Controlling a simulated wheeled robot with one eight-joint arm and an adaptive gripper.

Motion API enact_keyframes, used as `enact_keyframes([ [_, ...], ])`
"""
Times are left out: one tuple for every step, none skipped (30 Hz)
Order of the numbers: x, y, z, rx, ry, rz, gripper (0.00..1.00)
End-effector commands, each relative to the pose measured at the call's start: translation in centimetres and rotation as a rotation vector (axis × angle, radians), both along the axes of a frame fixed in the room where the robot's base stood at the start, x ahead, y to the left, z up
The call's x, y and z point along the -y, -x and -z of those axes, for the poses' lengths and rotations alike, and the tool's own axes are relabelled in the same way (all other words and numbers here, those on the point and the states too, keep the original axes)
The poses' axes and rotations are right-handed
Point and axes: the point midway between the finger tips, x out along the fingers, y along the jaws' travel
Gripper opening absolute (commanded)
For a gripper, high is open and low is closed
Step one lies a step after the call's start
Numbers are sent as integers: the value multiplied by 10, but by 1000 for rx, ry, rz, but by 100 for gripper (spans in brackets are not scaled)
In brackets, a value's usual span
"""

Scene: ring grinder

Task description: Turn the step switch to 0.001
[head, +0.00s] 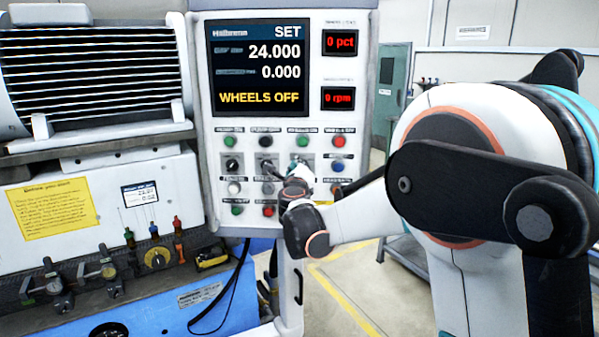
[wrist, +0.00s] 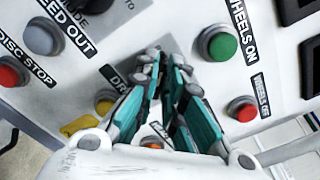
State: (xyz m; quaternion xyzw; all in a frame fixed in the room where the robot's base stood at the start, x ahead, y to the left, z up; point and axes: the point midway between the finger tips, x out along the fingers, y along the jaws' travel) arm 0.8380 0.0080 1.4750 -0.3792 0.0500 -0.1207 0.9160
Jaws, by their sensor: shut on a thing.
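The control panel (head: 200,110) stands upright with rows of round buttons and dark rotary switches. My gripper (head: 302,172) reaches the third switch of the rotary row from the right and below. In the wrist view my gripper (wrist: 168,80) has its teal-padded fingers closed together at the panel, between the green WHEELS ON button (wrist: 220,43) and the mode switch (wrist: 95,5). It is shut on the step switch, which the fingers hide almost wholly; its set position cannot be read. The display (head: 258,67) reads SET, 24.000, 0.000 and WHEELS OFF.
Close around the fingers are the red WHEELS OFF button (wrist: 242,109), the grey FEED OUT button (wrist: 42,37) and the red DISC STOP button (wrist: 12,72).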

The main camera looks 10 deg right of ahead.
Motion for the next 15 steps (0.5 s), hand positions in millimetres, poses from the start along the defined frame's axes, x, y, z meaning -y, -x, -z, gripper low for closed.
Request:
enact_keyframes([
  [-1, 0, 1, -6, 19, -1, 0],
  [-1, 0, 1, -8, 31, -1, 0],
  [-1, 0, 2, -12, 45, -1, 0],
  [-1, 0, 1, -15, 54, -1, 0],
  [-1, 0, 1, -17, 62, -1, 0],
  [-1, 0, 2, -19, 72, -1, 0],
  [-1, 0, 1, -21, 78, -1, 0],
  [-1, 0, 1, -22, 83, -1, 0],
  [-1, 0, 1, -24, 89, -1, 0],
  [-1, 0, 1, -25, 92, -1, 0],
  [-1, 0, 1, -25, 95, -1, 0],
  [-2, 0, 1, -26, 98, -1, 0],
  [-1, 0, 1, -27, 99, -1, 0],
  [-1, 0, 1, -27, 100, -1, 0],
  [-2, 0, 1, -27, 101, -1, 0],
])
